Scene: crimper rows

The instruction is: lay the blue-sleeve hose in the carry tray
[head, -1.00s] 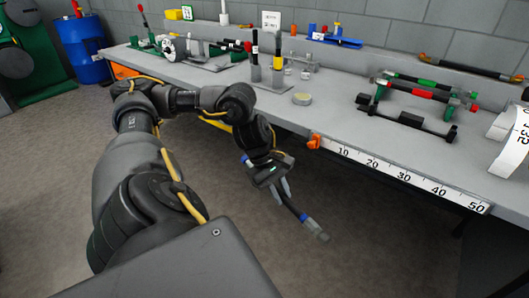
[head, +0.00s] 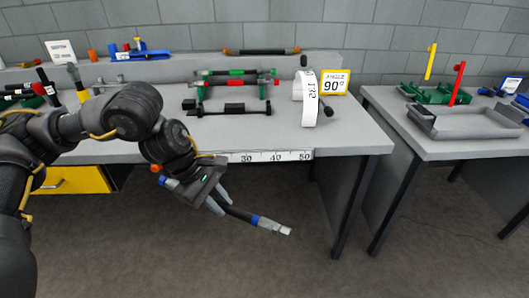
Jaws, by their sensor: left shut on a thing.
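My left gripper (head: 217,201) is shut on the blue-sleeve hose (head: 239,213), a short black hose with blue bands and metal ends. It holds the hose in the air in front of the workbench's front edge, below bench-top height. The hose slants down to the right, and the gripper hides part of its middle. A grey, shallow, empty tray (head: 470,133), which looks like the carry tray, sits on the right-hand table, far right of the gripper. My right gripper is not in view.
The workbench (head: 335,138) carries a rack with red- and green-sleeved hoses (head: 236,84), a white paper roll (head: 309,98) and a yellow 90° sign (head: 334,83). A floor gap separates it from the right table (head: 395,105). Green fixtures (head: 440,95) stand behind the tray.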

